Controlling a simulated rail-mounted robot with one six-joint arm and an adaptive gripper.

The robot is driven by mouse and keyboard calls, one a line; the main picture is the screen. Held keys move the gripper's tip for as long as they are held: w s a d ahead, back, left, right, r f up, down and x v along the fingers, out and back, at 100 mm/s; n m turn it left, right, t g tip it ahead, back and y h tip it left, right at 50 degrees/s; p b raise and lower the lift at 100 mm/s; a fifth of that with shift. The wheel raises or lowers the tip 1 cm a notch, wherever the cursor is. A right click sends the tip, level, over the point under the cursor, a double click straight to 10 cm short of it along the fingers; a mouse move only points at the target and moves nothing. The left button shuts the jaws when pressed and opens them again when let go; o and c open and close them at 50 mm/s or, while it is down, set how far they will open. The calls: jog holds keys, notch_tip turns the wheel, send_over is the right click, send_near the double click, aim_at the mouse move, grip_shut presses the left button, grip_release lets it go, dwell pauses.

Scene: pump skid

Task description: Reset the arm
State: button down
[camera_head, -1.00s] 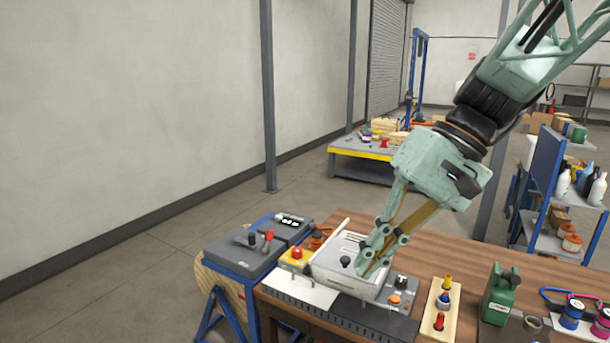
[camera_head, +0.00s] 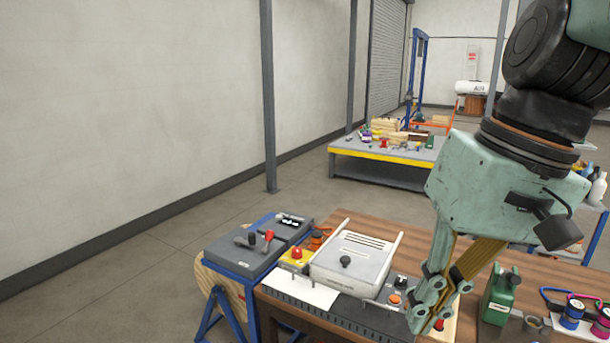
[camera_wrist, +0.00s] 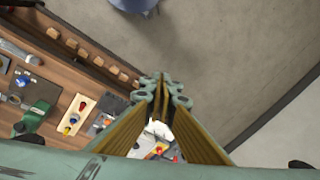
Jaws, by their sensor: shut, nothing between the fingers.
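My gripper (camera_head: 428,318) is at the end of the green arm, at the right of the head view. It points down over the front part of the wooden workbench, in front of the wooden block with coloured knobs. Its fingers are together and nothing shows between them. In the wrist view my gripper (camera_wrist: 163,84) is also closed, with floor and bench edge behind it. The white-lidded box (camera_head: 352,262) with a black knob stands to its left, apart from it. The gripper partly hides the coloured-knob block, which shows clearly in the wrist view (camera_wrist: 77,118).
A grey box with levers (camera_head: 258,250) is at the bench's left end. Open floor lies left of the bench. A yellow-edged table (camera_head: 385,160) stands behind.

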jog(key=s+d+t+h, duration=0.2)
jog(key=s+d, duration=0.3)
jog(key=s, duration=0.3)
jog(key=shift+d+t, duration=0.15)
jog(key=shift+t, duration=0.25)
